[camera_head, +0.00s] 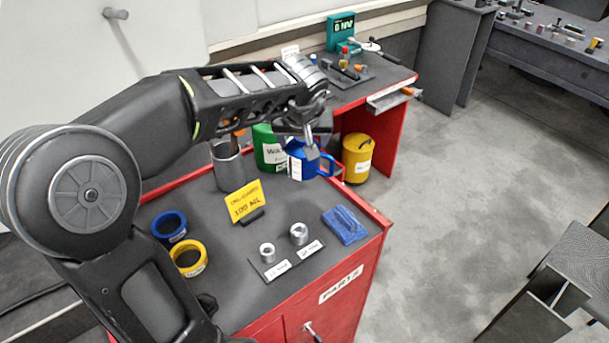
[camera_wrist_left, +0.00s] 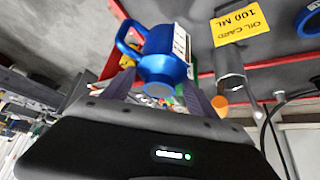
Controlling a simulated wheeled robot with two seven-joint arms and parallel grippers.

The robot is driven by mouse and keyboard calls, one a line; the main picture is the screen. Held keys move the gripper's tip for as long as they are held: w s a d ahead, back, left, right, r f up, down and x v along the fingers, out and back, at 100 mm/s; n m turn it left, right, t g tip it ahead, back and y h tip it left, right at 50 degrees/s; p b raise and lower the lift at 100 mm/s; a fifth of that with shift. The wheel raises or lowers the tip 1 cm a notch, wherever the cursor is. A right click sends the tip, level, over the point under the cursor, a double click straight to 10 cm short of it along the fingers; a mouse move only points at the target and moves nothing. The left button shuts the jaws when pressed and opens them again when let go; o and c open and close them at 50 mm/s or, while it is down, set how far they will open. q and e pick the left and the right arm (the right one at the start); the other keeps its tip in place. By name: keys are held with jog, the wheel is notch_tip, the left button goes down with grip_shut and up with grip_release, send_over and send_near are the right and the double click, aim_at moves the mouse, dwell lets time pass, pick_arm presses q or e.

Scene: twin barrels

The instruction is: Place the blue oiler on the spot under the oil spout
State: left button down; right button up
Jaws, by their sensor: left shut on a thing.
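The blue oiler (camera_head: 306,168) is a blue can with a white label and a side handle. My left gripper (camera_head: 312,150) is shut on it from above, at the far end of the red cart's grey top. In the left wrist view the oiler (camera_wrist_left: 165,68) sits between the two dark fingers (camera_wrist_left: 160,92). I cannot tell whether its base touches the surface. A grey metal cylinder (camera_head: 228,168) stands to its left, with a small orange part (camera_head: 239,132) just above. My arm partly hides this area, and I cannot clearly make out the spout or the spot. My right gripper is out of view.
A yellow oil card (camera_head: 245,201), blue ring (camera_head: 169,226), yellow ring (camera_head: 188,257), metal parts (camera_head: 299,234) and blue cloth (camera_head: 345,225) occupy the cart top.

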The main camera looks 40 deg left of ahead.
pick_arm(q)
notch_tip(320, 180, down, 13)
jog(key=b, duration=0.5)
jog(key=w, duration=0.1)
jog(key=w+a, duration=0.2)
jog(key=shift+w+a+r, duration=0.2)
jog(key=shift+w+a, duration=0.05)
jog(key=shift+w, duration=0.1)
jog(key=w, duration=0.1)
jog(key=w+a+f, duration=0.1)
jog(key=w+a, duration=0.1)
jog(key=shift+f+b, duration=0.25)
jog(key=shift+b, duration=0.1)
jog(key=shift+r, duration=0.15)
